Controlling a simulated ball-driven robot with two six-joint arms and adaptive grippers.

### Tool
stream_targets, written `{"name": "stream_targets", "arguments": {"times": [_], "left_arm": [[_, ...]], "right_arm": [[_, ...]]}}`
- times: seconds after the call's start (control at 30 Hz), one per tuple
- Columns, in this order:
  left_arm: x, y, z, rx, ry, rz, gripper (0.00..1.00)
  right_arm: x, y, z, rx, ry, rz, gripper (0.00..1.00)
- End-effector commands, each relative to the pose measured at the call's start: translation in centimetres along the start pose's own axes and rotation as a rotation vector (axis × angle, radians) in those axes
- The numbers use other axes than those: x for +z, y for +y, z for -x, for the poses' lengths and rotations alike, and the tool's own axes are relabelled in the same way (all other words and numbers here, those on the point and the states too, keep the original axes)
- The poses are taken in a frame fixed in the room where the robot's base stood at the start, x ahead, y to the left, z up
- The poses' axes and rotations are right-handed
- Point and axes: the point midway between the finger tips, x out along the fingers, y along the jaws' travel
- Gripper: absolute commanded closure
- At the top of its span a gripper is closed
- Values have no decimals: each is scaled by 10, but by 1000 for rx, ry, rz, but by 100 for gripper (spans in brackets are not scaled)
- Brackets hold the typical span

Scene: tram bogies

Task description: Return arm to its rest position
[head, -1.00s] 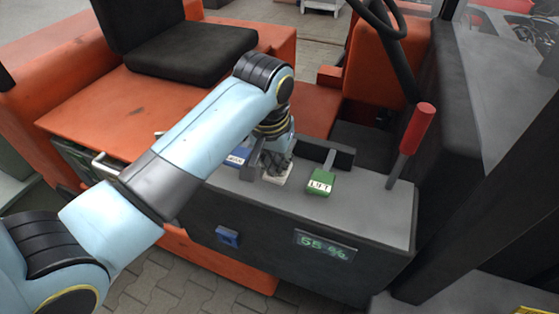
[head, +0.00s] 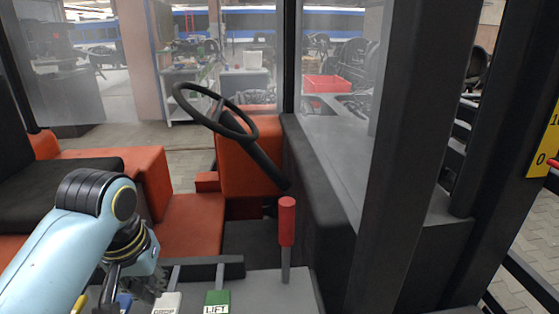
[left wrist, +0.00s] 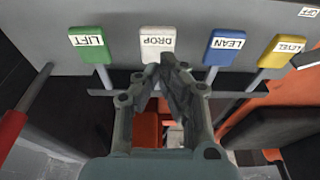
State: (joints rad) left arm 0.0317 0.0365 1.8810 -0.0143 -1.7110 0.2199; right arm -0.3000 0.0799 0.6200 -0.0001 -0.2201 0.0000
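My left arm comes in from the left in the head view, and its gripper (head: 145,285) hangs low behind the lever handles, partly hidden by its own wrist. In the left wrist view the dark fingers (left wrist: 163,72) converge with tips close together and nothing visible between them. The tips lie in front of the white DROP handle (left wrist: 157,43); I cannot tell whether they touch it. The green LIFT handle (left wrist: 92,44), blue LEAN handle (left wrist: 225,46) and yellow handle (left wrist: 282,50) stand beside it. My right gripper is not in view.
A black seat (head: 55,185) is at left, and a dark cab post (head: 385,165) is at right.

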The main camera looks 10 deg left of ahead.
Motion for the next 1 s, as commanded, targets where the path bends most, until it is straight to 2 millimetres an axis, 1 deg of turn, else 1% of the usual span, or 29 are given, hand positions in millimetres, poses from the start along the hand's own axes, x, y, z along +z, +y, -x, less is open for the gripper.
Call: {"name": "stream_targets", "arguments": {"times": [0.03,0.1,0.2,0.3,0.5,0.7,0.73,0.8,0.97,1.0], "left_arm": [[15,-6,0,-5,3,-17,100],[37,-14,4,-9,18,-49,100],[67,-24,13,-15,41,-101,100],[92,-32,25,-17,63,-149,100],[130,-42,50,-20,95,-231,100],[162,-48,78,-17,122,-304,100],[162,-48,68,-18,120,-307,100],[162,-48,42,-19,111,-302,100],[165,-50,-10,-20,98,-297,100],[167,-50,-23,-21,94,-296,100]], "right_arm": [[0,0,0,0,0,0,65],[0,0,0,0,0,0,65],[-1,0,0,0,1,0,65],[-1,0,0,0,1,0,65],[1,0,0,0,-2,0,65],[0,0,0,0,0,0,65],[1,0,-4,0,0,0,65],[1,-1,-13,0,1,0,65],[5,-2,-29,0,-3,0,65],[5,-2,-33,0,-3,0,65]]}}
